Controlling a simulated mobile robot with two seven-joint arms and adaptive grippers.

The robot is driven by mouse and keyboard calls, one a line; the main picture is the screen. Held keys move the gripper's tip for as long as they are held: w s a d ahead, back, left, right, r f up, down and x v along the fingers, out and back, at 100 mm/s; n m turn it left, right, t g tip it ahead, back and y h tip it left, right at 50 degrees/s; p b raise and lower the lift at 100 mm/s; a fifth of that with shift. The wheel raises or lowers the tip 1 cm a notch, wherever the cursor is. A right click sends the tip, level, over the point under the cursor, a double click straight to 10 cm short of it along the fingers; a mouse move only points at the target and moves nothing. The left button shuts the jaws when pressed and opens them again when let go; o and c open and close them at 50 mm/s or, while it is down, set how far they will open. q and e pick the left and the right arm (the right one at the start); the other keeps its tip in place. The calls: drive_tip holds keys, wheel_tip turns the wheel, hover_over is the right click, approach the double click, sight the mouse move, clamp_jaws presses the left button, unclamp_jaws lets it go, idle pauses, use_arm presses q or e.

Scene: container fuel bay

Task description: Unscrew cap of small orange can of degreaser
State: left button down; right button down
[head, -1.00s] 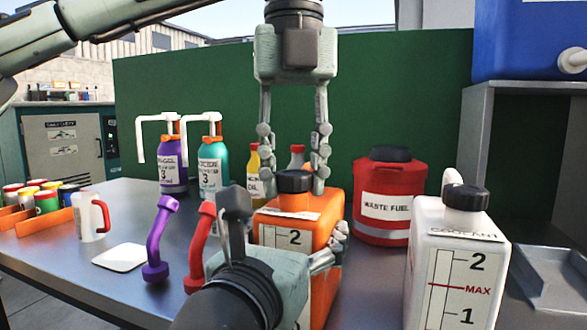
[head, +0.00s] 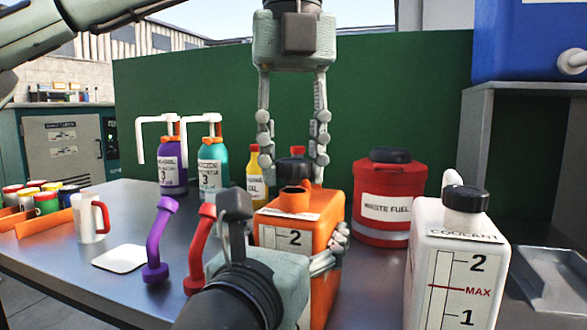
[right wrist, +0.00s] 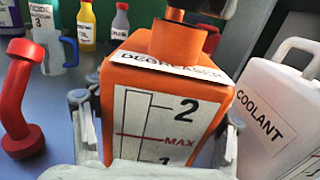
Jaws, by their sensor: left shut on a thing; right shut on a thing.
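The orange degreaser can (head: 325,240) stands upright on the bench, and its label shows in the right wrist view (right wrist: 115,120). Its orange neck (head: 295,200) is bare, with a dark opening. The black cap (head: 293,170) is just above and behind the neck, apart from it. My left gripper (head: 294,161) points down from above and is shut on the cap. My right gripper (right wrist: 158,128) is shut on the can body, one finger on each side; its wrist hides the can's lower left in the head view.
A white coolant can (head: 470,245) stands close on the right. A red waste fuel can (head: 390,200) is behind. Purple (head: 157,240) and red (head: 199,250) spouts, a white mug (head: 88,220) and pump bottles (head: 212,170) stand left.

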sight(294, 160)
use_arm(q)
drive_tip(key=shift+r, duration=0.35)
use_arm(e)
drive_tip(key=shift+f, duration=0.1)
use_arm(q)
drive_tip(key=shift+r, duration=2)
use_arm(e)
drive_tip(key=shift+c, duration=0.3)
unclamp_jaws()
drive_tip(key=shift+a, duration=0.1)
